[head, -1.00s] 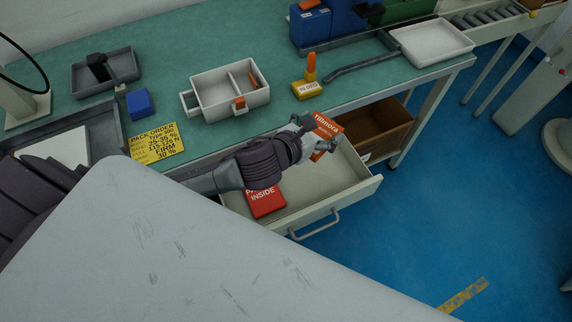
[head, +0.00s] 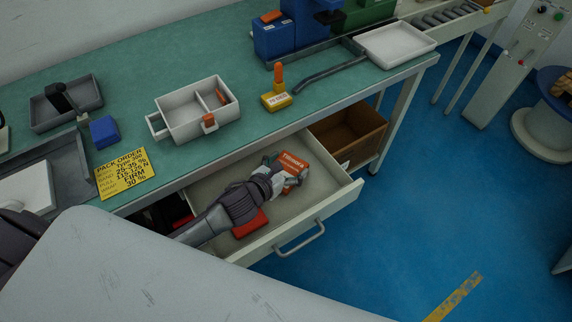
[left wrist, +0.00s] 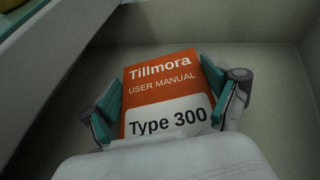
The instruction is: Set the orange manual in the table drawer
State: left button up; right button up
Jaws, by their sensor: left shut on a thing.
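The orange manual (head: 297,162), labelled Tillmora, is held in my left gripper (head: 287,170) inside the open table drawer (head: 335,207). In the left wrist view the manual (left wrist: 165,77) reads "USER MANUAL Type 300" and sits between the two teal-padded fingers of the left gripper (left wrist: 163,95). The drawer floor (left wrist: 275,80) shows around it. I cannot tell whether the manual touches the floor. My right gripper is out of view.
A red item (head: 250,223) lies in the drawer, partly hidden under my left arm. A brown open box (head: 350,135) stands just right of the drawer. On the green table (head: 240,145) are a white divided bin (head: 185,128) and a yellow card (head: 126,174).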

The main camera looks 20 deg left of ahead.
pick_arm(q)
jog(key=shift+w+a+f, duration=0.3)
jog(key=shift+a+f, duration=0.05)
jog(key=shift+f, duration=0.25)
jog(key=shift+f, duration=0.15)
jog(key=o, duration=1)
jog(key=shift+s+a+r, duration=0.1)
jog(key=shift+s+r, duration=0.1)
jog(key=v, duration=1.1)
jog(key=shift+s+a+r, duration=0.1)
jog(key=shift+s+r, duration=0.1)
jog(key=shift+r, duration=0.05)
